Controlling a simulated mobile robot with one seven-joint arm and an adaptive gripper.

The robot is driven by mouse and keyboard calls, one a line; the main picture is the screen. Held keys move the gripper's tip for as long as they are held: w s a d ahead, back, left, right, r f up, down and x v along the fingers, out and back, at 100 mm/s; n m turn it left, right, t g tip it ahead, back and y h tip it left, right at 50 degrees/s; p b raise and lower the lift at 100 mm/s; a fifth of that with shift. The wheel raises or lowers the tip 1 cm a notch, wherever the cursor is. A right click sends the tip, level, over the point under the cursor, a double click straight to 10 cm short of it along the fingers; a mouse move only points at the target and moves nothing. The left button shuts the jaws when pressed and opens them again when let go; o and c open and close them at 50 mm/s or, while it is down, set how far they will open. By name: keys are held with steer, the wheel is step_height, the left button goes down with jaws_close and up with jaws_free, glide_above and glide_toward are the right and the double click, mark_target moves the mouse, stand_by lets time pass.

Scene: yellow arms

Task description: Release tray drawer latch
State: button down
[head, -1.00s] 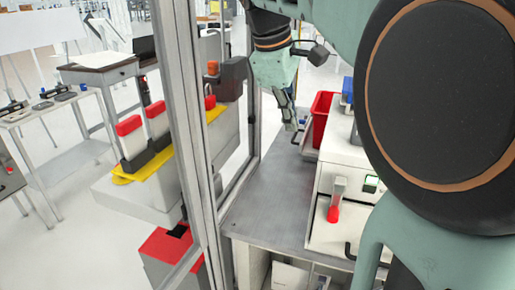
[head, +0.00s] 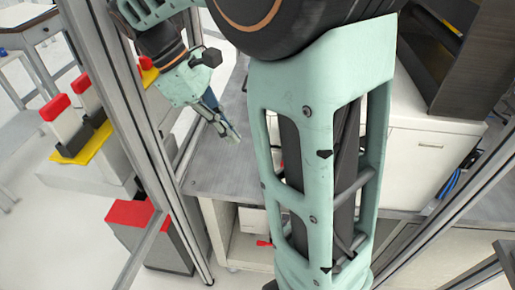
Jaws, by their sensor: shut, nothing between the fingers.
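My gripper (head: 231,134) hangs at the end of my green arm, over the left part of the grey worktop. It is shut with nothing in it, and apart from any drawer or latch. My large arm link crosses the middle of the head view and hides the part of the bench behind it. The red-tipped latch lever on the front of the white unit, seen earlier, is hidden now. A white cabinet front (head: 425,165) with a small handle shows to the right of the arm link.
Metal frame posts (head: 130,120) stand left of the gripper, close to the forearm. The grey worktop (head: 215,172) is bare below the gripper. Beyond the posts are red-topped blocks (head: 54,106) and a red-topped bin (head: 131,213). A dark rack (head: 450,75) stands at upper right.

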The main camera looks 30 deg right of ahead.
steer(key=s+d+f, duration=0.4)
steer(key=d+f, duration=0.3)
steer(key=shift+s+f+p, duration=0.25)
steer(key=shift+s+p, duration=0.15)
steer(key=shift+d, duration=0.1)
